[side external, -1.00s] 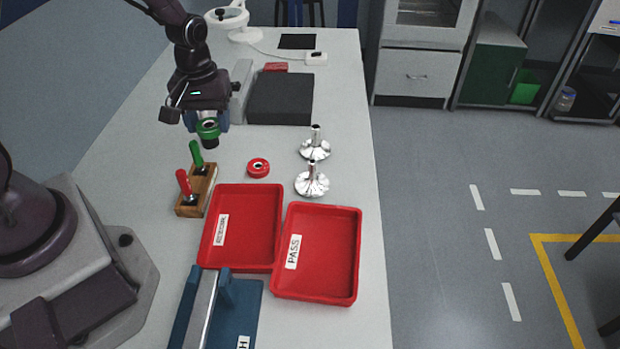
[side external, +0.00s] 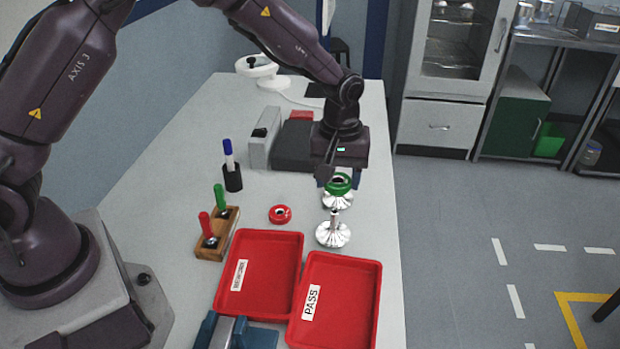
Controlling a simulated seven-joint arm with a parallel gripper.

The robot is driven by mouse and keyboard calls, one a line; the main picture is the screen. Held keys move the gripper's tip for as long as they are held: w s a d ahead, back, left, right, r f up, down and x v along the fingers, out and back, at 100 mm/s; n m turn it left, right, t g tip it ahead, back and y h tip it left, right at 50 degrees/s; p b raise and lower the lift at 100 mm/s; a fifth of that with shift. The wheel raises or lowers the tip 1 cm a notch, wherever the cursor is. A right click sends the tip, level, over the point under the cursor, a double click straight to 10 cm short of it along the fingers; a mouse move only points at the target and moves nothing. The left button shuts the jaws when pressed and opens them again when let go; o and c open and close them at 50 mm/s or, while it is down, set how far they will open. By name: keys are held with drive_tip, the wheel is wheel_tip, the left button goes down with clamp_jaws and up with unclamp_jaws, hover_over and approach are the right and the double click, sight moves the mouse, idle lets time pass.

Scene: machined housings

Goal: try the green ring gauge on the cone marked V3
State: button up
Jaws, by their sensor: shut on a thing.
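My gripper (side external: 338,178) is shut on the green ring gauge (side external: 341,191) and points down at the far side of the table. The ring is at the upper part of the far silver cone piece (side external: 338,203), whose flared, ribbed base shows just below it. The top of that piece is hidden by the ring and jaws, so I cannot tell whether the ring is around it or just above it. A second silver cone piece (side external: 333,237) stands upright nearer, its narrow stem bare. No V3 mark is readable on either piece.
A red ring (side external: 280,214) lies left of the cones. Two red trays (side external: 268,312) (side external: 368,325), the right one labelled PASS, stand in front. A wooden block (side external: 229,228) with red and green handles, a marker cup (side external: 232,179) and a dark block (side external: 292,150) stand left.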

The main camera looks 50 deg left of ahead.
sight(335, 211)
drive_tip(key=shift+s+f, duration=0.1)
idle(0.3)
drive_tip(key=shift+f, duration=2.3)
drive_tip(key=shift+f, duration=1.9)
drive_tip(key=shift+r, duration=0.15)
idle(1.0)
drive_tip(key=shift+r, duration=2.85)
drive_tip(key=shift+r, duration=2.6)
